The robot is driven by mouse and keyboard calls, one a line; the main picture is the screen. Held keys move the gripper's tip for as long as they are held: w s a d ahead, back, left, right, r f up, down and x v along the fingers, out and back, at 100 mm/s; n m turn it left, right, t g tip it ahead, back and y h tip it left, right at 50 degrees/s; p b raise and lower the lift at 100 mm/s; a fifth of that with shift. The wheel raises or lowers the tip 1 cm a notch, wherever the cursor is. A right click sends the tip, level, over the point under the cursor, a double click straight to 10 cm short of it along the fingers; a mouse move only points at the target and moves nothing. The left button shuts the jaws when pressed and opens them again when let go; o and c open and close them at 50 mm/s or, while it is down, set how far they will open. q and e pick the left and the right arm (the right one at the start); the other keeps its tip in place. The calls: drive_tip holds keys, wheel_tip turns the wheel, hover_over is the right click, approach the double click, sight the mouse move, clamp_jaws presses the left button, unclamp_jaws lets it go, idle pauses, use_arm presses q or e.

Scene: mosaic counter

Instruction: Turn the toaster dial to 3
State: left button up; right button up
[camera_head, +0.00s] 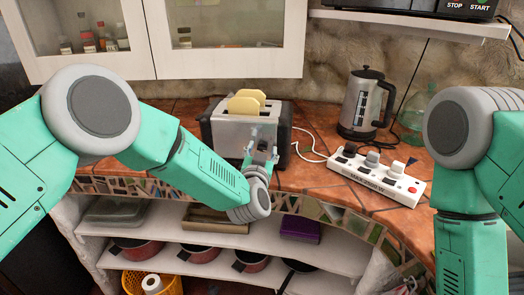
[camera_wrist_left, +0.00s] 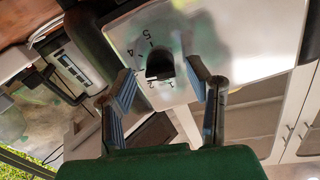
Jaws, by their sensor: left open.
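The silver toaster (camera_head: 228,132) stands on the tiled counter with two slices of bread (camera_head: 246,102) in its top. Its black dial (camera_wrist_left: 160,65) shows in the left wrist view on the metal end panel, with numbers printed around it; 4 and 5 are readable. I cannot tell which number it points to. My left gripper (camera_head: 262,147) is in front of this panel. In the left wrist view its open fingers (camera_wrist_left: 161,82) lie on either side of the dial, with nothing visibly held. My right arm is at the right, but its gripper is out of view.
A white power strip (camera_head: 378,180) with plugs lies right of the toaster, with a kettle (camera_head: 364,105) behind it. A green glass bottle (camera_head: 413,115) stands at the right. Shelves with pots (camera_head: 200,252) are below the counter's curved mosaic edge. A cabinet hangs above.

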use_arm(q)
clamp_jaws()
drive_tip(key=shift+f+n+b, duration=0.1)
drive_tip(key=shift+n+b, duration=0.4)
drive_tip(key=shift+n, duration=0.6)
unclamp_jaws()
